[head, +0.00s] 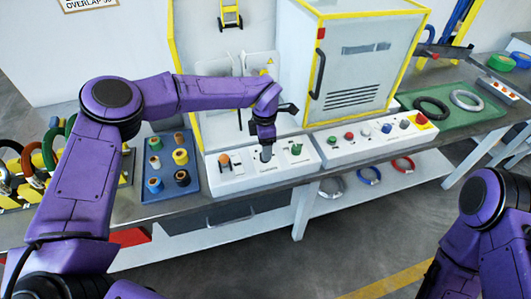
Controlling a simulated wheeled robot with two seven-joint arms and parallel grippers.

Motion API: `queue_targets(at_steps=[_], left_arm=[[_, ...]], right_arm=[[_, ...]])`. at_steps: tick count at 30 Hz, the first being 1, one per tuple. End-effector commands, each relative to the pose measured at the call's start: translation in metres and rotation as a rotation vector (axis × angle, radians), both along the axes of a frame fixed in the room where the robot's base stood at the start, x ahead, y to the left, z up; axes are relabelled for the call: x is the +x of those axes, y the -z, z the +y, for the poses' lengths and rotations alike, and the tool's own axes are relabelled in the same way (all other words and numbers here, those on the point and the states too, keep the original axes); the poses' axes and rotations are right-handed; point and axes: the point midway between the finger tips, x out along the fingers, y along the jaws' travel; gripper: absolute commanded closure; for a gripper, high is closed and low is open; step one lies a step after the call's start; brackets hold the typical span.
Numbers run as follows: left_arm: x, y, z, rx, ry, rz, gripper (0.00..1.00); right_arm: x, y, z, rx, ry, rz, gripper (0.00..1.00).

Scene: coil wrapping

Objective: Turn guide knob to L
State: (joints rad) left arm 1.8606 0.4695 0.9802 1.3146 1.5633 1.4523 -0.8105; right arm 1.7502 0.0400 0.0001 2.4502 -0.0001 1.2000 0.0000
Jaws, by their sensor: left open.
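A white control panel (281,172) at the front of the machine carries an orange knob (224,160) at left and a green knob (296,150) at right. My left gripper (266,154) is open and points down between them, at a grey part on the panel. The gripper covers much of this part, so I cannot tell whether the fingers touch it. The panel labels are too small to read, so which knob is the guide knob and its setting are unclear. My right arm shows at the lower right, but its gripper is out of view.
A second panel (340,150) with several coloured buttons stands to the right, before a yellow-edged cabinet (350,70). A blue tray (150,181) with several spools lies left of the panel. A green mat (484,113) with dark and grey coils lies at the right.

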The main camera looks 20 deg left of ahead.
Motion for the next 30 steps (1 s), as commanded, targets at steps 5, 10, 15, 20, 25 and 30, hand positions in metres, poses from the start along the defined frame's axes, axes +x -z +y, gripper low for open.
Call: queue_targets(at_steps=[5, 10, 15, 20, 25, 30], left_arm=[[0.003, -0.041, -0.001, 0.000, 0.002, -0.003, 0.39], [0.003, -0.068, -0.002, 0.000, 0.003, -0.001, 0.39], [0.003, -0.074, -0.002, 0.000, 0.004, 0.002, 0.39], [0.003, -0.074, -0.002, 0.000, 0.004, 0.002, 0.39], [0.003, -0.074, -0.002, 0.000, 0.004, 0.002, 0.39], [0.002, -0.074, 0.001, 0.000, -0.002, 0.002, 0.39]], right_arm=[[0.000, 0.014, 0.000, 0.000, 0.000, 0.000, 1.00], [0.000, 0.018, 0.000, 0.000, 0.000, 0.000, 1.00], [0.000, 0.018, 0.000, 0.000, 0.000, 0.000, 1.00], [0.000, 0.017, 0.000, 0.000, 0.000, 0.000, 1.00], [0.000, 0.017, 0.000, 0.000, 0.000, 0.000, 1.00], [0.000, 0.018, 0.000, 0.000, 0.000, 0.000, 1.00]])
